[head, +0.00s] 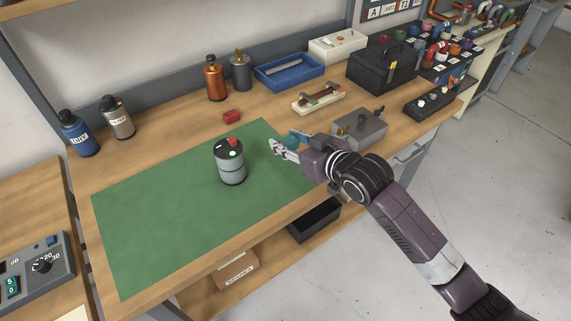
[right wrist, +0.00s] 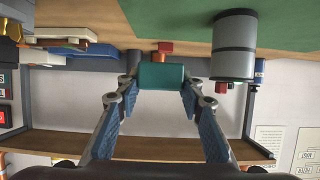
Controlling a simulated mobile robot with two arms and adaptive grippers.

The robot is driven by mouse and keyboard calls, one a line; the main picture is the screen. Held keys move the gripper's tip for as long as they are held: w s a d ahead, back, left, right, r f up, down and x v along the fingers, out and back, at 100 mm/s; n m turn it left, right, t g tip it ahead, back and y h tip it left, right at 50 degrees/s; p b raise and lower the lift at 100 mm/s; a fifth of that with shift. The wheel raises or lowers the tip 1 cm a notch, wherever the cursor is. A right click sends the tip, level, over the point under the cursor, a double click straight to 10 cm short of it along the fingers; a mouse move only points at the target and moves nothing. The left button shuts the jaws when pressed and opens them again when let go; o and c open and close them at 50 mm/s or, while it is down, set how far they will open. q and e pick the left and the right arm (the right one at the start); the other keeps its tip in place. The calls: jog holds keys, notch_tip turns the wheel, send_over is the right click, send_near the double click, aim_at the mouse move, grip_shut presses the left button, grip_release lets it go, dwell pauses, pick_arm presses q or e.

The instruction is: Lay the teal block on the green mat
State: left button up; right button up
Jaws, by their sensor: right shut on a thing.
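The teal block (right wrist: 161,76) sits between the fingertips of my right gripper (right wrist: 160,88) in the right wrist view. In the head view, my right gripper (head: 284,144) is shut on the teal block (head: 291,141), which is partly hidden by the fingers. The gripper appears over the right part of the green mat (head: 165,215); its exact height is hard to tell. My left gripper is not in view.
A grey cylinder (head: 231,166) with a dark top and red piece stands on the mat, left of my gripper. A red block (head: 231,117) lies behind the mat. A grey metal box (head: 359,131) stands to the right. The mat's left part is clear.

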aim_at(287, 173)
notch_tip(287, 173, down, 9)
jog(key=shift+f+p, duration=0.2)
jog(key=shift+p, duration=0.1)
jog(key=shift+f, duration=0.1)
jog(key=o, duration=1.1)
jog(key=shift+f, duration=0.1)
jog(key=shift+o, duration=0.2)
jog(key=shift+r, duration=0.3)
jog(key=shift+s+d, duration=0.15)
jog(key=shift+s, duration=0.05)
jog(key=b+v, duration=0.1)
jog(key=v, duration=1)
jog(key=shift+s+d+r, duration=0.1)
jog(key=shift+s+r, duration=0.05)
jog(key=shift+s, duration=0.05)
